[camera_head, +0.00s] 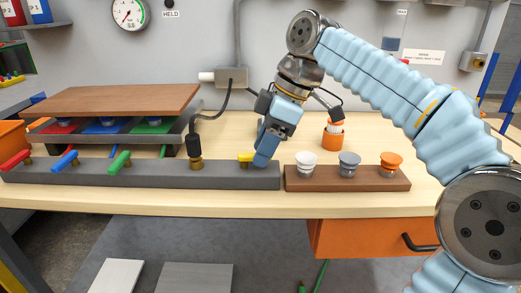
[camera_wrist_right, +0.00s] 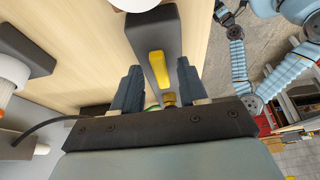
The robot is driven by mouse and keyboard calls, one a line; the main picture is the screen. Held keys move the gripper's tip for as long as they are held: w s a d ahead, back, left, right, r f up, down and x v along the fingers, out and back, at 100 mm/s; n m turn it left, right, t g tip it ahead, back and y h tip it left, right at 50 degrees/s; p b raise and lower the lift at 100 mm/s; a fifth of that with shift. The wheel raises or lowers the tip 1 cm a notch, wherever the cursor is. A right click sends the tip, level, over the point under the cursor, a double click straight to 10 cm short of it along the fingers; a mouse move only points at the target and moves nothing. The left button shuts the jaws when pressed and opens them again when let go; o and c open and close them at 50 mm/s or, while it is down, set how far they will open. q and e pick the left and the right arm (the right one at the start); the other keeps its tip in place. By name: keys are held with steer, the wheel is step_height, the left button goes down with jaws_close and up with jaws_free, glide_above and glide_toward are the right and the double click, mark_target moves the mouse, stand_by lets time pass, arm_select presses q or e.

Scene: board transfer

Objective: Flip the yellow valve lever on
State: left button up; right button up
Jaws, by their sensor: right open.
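The yellow lever (camera_head: 245,157) sits on the long grey manifold block (camera_head: 232,177), right of a brass fitting with a black hose. My right gripper (camera_head: 262,152) is over the block at the lever, fingers pointing down, and covers part of it. In the right wrist view the lever (camera_wrist_right: 158,68) shows between the two spread fingers of my right gripper (camera_wrist_right: 158,88), a little beyond their tips, with a gap on each side. The gripper is open and holds nothing. A blue-sleeved arm of mine, seemingly the left, shows at that view's right; its small dark end (camera_wrist_right: 224,12) is unclear.
Red (camera_head: 15,160), blue (camera_head: 64,161) and green (camera_head: 119,161) levers stand along the block's left part. A brown board (camera_head: 125,100) lies above a tray behind. Right, a brown strip (camera_head: 300,183) bears white, grey and orange caps. An orange cup (camera_head: 332,139) stands behind it.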

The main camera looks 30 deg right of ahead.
jaws_close()
stand_by(0.4)
steer(key=m, duration=0.1)
steer(key=s+a+m+t, duration=0.1)
steer(key=m, duration=0.1)
steer(key=shift+m+h, duration=0.3)
steer(key=shift+h, duration=0.1)
steer(key=m, duration=0.2)
steer(key=a+m+h, duration=0.1)
steer(key=m+t+h, duration=0.1)
steer(key=m, duration=0.1)
steer(key=shift+s+a+m, duration=0.25)
steer(key=shift+s+m, duration=0.05)
steer(key=shift+s, duration=0.05)
steer(key=m, duration=0.1)
steer(key=a+m+h, duration=0.1)
steer(key=m, duration=0.2)
steer(key=shift+a+h, duration=0.25)
steer(key=shift+h, duration=0.15)
steer(key=shift+w+a+m+h, duration=0.1)
steer(key=shift+a+m+h, duration=0.15)
steer(key=shift+m, duration=0.55)
steer(key=shift+w+a+m+h, duration=0.1)
steer(key=shift+a+m+h, duration=0.15)
steer(key=shift+m, duration=0.55)
steer(key=shift+w+a+m+h, duration=0.1)
steer(key=shift+a+m+h, duration=0.15)
steer(key=shift+m, duration=0.55)
